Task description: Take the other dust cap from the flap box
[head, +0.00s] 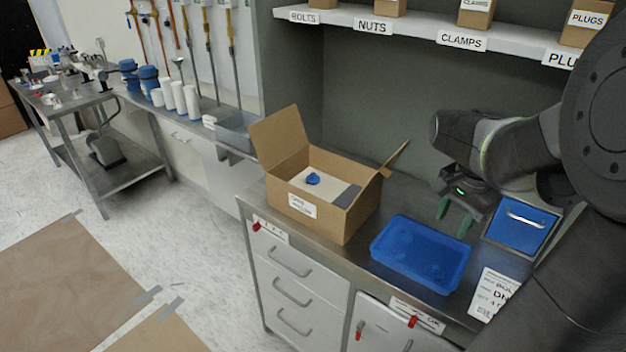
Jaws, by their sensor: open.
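The flap box (338,217) is an open cardboard box on the metal bench, with its flaps standing out to the left and right. One blue dust cap (313,179) lies inside it on a pale surface, left of a grey patch. My gripper (455,212) has green fingers that point down, apart and empty. It hangs to the right of the box, above the far right part of the blue tray (420,262). The near wall hides part of the box's inside. I see no dust cap in the tray.
A blue drawer bin (520,232) stands right of my gripper, and a printed sheet (492,293) lies at the bench's front right. A shelf with labelled boxes (462,41) hangs above. The box's right flap (396,157) sticks up between box and gripper.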

